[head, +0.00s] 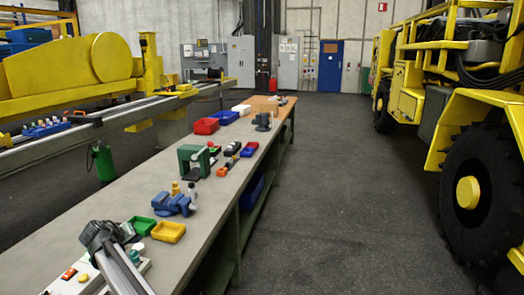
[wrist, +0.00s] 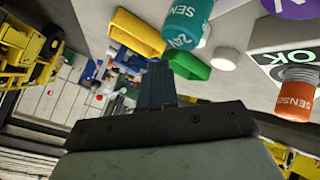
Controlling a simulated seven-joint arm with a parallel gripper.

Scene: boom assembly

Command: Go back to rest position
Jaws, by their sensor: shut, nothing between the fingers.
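My gripper (wrist: 160,82) points away from the camera in the wrist view, its fingers together with nothing between them. A teal sensor cylinder (wrist: 187,22) lettered SENS and 24V is to the right of the fingers. An orange sensor cylinder (wrist: 296,90) sits at the right edge by a white OK label. In the head view, a grey arm part (head: 105,245), which looks like mine, is over the near end of the workbench (head: 125,195); its fingertips cannot be made out there.
A yellow tray (head: 168,232) and a green tray (head: 141,225) lie near the arm. A blue vise (head: 172,204) and a green press (head: 193,160) stand farther along the bench. A yellow boom (head: 70,65) is at left, a yellow vehicle (head: 410,85) at right; the floor (head: 330,190) between is clear.

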